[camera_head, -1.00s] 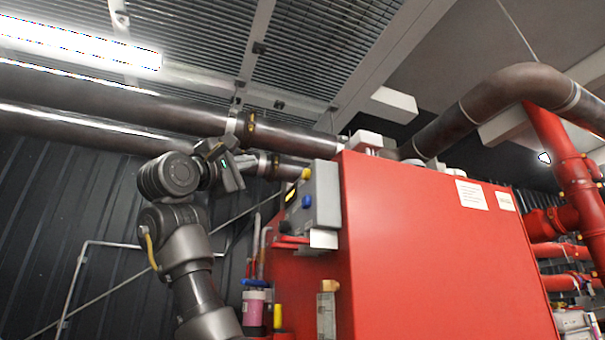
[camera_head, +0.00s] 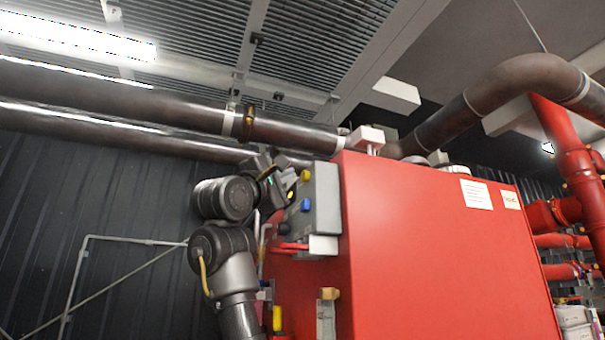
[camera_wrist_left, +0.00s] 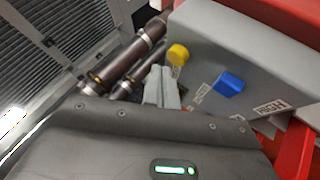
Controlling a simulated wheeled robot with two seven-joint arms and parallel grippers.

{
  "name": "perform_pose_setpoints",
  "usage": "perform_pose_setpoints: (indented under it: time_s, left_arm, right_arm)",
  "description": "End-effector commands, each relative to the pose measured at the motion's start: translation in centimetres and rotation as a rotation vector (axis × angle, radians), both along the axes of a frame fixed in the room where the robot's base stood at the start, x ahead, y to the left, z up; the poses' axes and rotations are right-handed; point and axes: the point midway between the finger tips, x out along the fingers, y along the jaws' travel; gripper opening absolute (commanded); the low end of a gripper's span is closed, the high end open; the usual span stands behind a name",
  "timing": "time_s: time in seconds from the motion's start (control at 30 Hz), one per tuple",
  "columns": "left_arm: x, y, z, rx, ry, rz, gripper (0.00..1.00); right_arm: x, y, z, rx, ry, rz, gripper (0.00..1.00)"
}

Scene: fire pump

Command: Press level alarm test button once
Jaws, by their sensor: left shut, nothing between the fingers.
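A grey control box (camera_head: 325,200) is fixed to the left side of the red cabinet. On its face are a yellow button (camera_head: 306,175) and a blue button (camera_head: 306,205). In the left wrist view the yellow button (camera_wrist_left: 178,54) and the blue button (camera_wrist_left: 229,84) stand out from the box, with small labels beside them. I cannot tell which one is the level alarm test button. My left gripper (camera_head: 291,180) is close to the box face, beside the yellow button. Its closed fingers (camera_wrist_left: 161,88) show in the wrist view, empty and apparently just short of the box.
The large red cabinet (camera_head: 440,250) fills the middle right. Dark pipes (camera_head: 150,105) run overhead behind my arm. Red levers (camera_head: 290,246) stick out below the box. Red pipes (camera_head: 575,180) stand at the right. Open space lies left of my arm.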

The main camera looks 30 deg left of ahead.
Motion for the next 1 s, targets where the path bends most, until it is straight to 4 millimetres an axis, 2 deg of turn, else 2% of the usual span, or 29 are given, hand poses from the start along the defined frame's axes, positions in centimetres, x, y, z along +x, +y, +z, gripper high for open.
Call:
perform_pose_setpoints:
  time_s: [1.0]
  left_arm:
    - [0.04,-0.04,0.02,0.0,-0.001,0.0,0.0]
  right_arm:
    - [0.59,0.05,0.04,0.001,-0.008,0.0,0.36]
